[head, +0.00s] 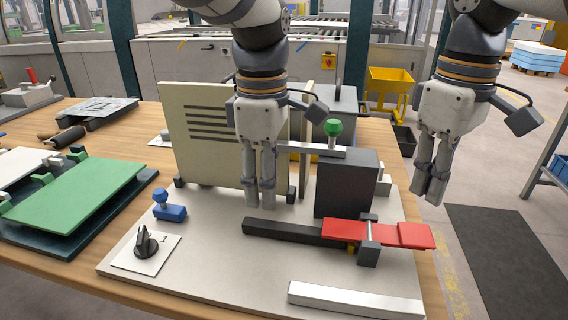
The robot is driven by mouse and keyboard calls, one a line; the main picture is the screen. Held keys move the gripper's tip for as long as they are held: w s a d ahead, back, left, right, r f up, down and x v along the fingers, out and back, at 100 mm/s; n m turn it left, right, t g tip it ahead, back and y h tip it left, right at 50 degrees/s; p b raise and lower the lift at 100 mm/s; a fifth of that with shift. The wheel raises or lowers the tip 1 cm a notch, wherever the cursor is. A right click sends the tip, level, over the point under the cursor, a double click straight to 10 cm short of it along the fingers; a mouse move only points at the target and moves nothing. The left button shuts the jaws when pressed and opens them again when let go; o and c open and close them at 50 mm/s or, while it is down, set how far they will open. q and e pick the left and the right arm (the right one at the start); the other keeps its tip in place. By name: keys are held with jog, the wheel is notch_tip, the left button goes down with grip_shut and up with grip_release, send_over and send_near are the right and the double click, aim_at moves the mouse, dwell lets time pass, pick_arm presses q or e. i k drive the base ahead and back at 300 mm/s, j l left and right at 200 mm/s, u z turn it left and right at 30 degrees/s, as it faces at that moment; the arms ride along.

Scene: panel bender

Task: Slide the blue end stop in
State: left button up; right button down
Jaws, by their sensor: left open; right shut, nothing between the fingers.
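The blue end stop (170,212), a small block with a round blue knob on top, sits on the left part of the light grey base plate (215,262). It stands in front of the cream slotted panel (180,130). My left gripper (260,204) points down to the right of the end stop, apart from it, in front of the panel. Its fingers are open with nothing between them. My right gripper (428,199) hangs beyond the right edge of the plate, shut and empty.
A black rotary knob (146,243) stands in front of the end stop. A dark bar (285,231), red strip (405,235), black block (345,188) and green knob (333,128) are right. A white bar (350,298) lies in front. The plate's front middle is clear.

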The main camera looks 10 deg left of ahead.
aim_at(162, 211)
jog(key=k, duration=1)
